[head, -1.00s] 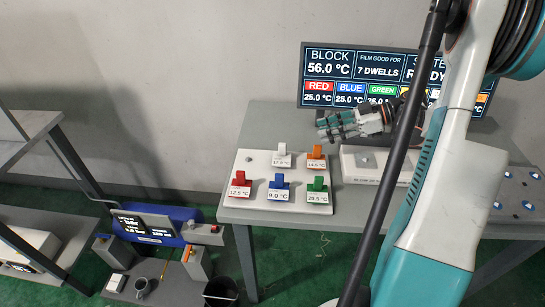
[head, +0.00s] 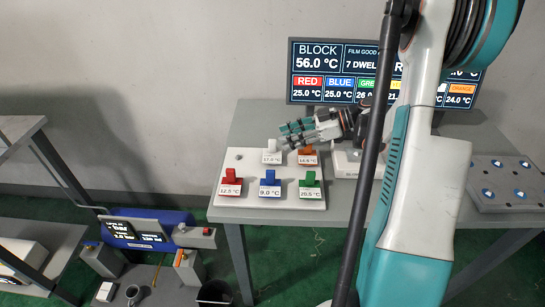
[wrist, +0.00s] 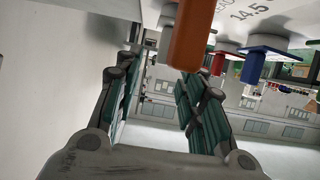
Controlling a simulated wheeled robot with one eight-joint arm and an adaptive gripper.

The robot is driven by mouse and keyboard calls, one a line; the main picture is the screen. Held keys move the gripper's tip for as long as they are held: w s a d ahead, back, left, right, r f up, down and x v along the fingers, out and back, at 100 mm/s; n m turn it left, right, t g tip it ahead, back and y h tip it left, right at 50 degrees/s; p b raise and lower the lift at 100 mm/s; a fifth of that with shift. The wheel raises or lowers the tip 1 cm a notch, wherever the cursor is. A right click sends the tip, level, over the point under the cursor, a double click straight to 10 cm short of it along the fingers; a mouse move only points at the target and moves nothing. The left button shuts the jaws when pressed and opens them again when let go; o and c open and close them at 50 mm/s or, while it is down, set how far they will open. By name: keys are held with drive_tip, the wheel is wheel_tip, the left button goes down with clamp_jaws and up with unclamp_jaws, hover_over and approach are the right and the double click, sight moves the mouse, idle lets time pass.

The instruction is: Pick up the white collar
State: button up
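My gripper (head: 287,134) points left and sits just above and to the right of the collar in the head view. Its teal fingers are spread, with nothing between the pads. In the wrist view the open fingers (wrist: 158,105) frame a large orange collar (wrist: 189,38) close to the camera. A pale shape (wrist: 167,42) partly hidden behind it looks like the white collar. I see no contact with it.
The orange collar (head: 308,153) stands right beside the white one, under my gripper. Red (head: 231,176), blue (head: 269,178) and green (head: 309,180) collars fill the front row. A screen (head: 330,75) stands behind. A block with blue-topped sockets (head: 508,190) lies at right.

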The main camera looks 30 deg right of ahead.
sight(275, 140)
drive_tip(key=b+x, duration=0.1)
drive_tip(key=x, duration=0.2)
drive_tip(key=shift+a+f, duration=0.1)
drive_tip(key=shift+a, duration=0.15)
clamp_jaws()
